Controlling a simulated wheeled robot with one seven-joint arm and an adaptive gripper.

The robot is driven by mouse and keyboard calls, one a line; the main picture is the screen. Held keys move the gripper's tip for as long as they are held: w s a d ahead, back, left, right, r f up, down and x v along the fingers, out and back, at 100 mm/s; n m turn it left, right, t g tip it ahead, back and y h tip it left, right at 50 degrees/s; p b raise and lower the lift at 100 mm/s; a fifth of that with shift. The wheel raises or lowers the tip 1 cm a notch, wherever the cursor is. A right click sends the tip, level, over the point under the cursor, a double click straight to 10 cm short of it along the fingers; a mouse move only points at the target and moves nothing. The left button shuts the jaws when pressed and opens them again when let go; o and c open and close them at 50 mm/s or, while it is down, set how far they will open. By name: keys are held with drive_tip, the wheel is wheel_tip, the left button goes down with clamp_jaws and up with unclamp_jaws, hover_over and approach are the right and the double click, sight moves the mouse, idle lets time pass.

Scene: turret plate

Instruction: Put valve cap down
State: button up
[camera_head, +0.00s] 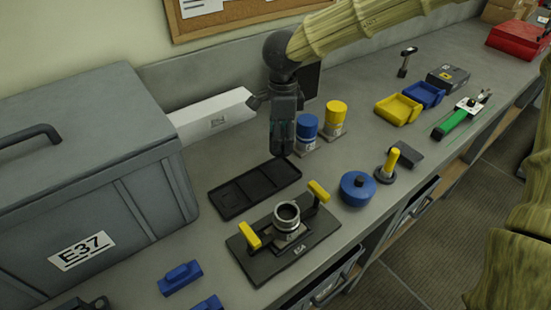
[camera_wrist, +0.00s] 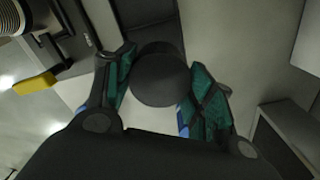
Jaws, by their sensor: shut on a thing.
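My gripper (camera_head: 281,150) points down over the bench, just behind the far edge of a black shallow tray (camera_head: 232,201). In the wrist view my gripper (camera_wrist: 158,82) has its green-padded fingers closed on a dark round piece, which I take as the valve cap (camera_wrist: 160,75). The cap is barely distinguishable from the dark fingers in the head view. Part of the tray (camera_wrist: 147,12) shows beyond the cap in the wrist view. I cannot tell how high the cap is above the surface.
A black plate with yellow handles (camera_head: 268,262) and a metal fitting (camera_head: 287,215) stands in front of the tray. A blue cylinder (camera_head: 307,128) and yellow cylinder (camera_head: 335,115) stand close right of my gripper. A grey E37 crate (camera_head: 130,215) fills the left.

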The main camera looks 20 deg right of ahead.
sight(283, 143)
drive_tip(key=s+f, duration=0.2)
drive_tip(key=shift+s+a+f+p, duration=0.2)
drive_tip(key=shift+s+f+p, duration=0.1)
drive_tip(key=shift+s+f, duration=0.05)
drive_tip(key=w+f, duration=0.2)
drive_tip(key=shift+w+f, duration=0.2)
drive_tip(key=shift+f, duration=0.15)
drive_tip(key=shift+s+d+f+p, duration=0.1)
drive_tip(key=shift+s+f+p, duration=0.1)
drive_tip(key=shift+f, duration=0.35)
drive_tip(key=shift+s+d+f+p, duration=0.1)
drive_tip(key=shift+s+f+p, duration=0.05)
drive_tip(key=shift+f, duration=0.4)
drive_tip(key=shift+s+a+r, duration=0.1)
drive_tip(key=shift+s, duration=0.15)
drive_tip(key=shift+w+f, duration=0.3)
drive_tip(key=shift+w, duration=0.05)
drive_tip(key=o, duration=0.6)
drive_tip(key=shift+w+f, duration=0.1)
drive_tip(key=o, duration=0.3)
drive_tip(key=shift+o, duration=0.2)
drive_tip(key=shift+s+r, duration=0.25)
drive_tip(key=shift+w+f, duration=0.1)
drive_tip(key=shift+w, duration=0.05)
